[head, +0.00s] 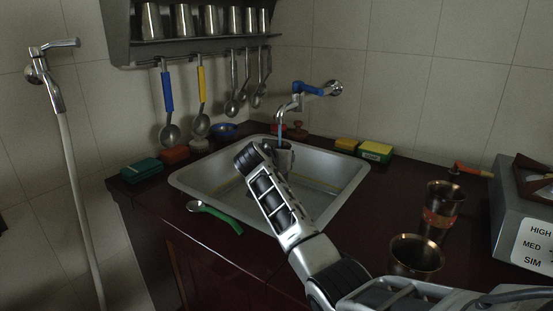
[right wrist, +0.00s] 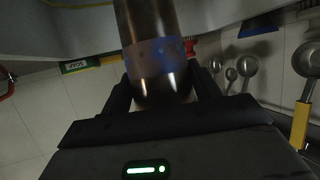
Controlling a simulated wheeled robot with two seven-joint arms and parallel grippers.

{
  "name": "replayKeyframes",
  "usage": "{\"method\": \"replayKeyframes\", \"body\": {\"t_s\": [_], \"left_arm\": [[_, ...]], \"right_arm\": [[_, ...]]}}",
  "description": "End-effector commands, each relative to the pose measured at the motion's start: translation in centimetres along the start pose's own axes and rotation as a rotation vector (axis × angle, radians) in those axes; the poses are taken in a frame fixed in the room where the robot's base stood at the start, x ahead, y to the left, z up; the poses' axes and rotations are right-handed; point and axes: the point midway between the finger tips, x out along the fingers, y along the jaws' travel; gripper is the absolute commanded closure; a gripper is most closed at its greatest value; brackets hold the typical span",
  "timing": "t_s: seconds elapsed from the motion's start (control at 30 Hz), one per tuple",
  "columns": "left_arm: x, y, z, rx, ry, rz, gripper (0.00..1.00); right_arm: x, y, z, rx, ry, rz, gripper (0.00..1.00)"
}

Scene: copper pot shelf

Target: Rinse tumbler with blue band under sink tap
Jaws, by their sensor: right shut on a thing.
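The tumbler with the blue band (right wrist: 157,58) fills the middle of the right wrist view, between the two dark fingers of my right gripper (right wrist: 162,92). My right gripper is shut on it. In the head view the tumbler (head: 285,158) is held over the sink (head: 345,185), below the tap spout (head: 281,112). A thin bluish stream runs from the spout down toward the tumbler's mouth. The tap's blue lever (head: 307,88) is at the wall side. My right wrist hides part of the tumbler and basin. My left gripper is not in view.
A copper tumbler with a red band (head: 441,218) and another copper tumbler (head: 416,260) stand right of the sink, near a grey box (head: 525,215). A green-handled spoon (head: 215,215) lies at the front left. Sponges (head: 376,152) sit behind. Ladles hang under the shelf (head: 200,45).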

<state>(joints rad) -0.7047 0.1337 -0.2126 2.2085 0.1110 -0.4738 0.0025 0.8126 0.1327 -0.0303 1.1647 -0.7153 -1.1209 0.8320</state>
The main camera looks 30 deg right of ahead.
Motion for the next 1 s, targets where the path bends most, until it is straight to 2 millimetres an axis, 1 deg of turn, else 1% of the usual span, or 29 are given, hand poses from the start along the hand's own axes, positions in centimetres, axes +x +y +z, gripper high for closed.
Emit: {"method": "replayKeyframes", "body": {"t_s": [0.37,0.7,1.0], "left_arm": [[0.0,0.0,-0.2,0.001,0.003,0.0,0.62],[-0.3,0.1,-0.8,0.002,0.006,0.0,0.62],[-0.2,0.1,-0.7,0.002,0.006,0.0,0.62]], "right_arm": [[0.0,0.1,-0.1,0.001,0.002,0.0,0.65],[0.2,1.2,-0.2,0.001,0.002,0.0,0.65],[0.2,1.0,-0.2,0.001,0.002,0.0,0.65]]}}
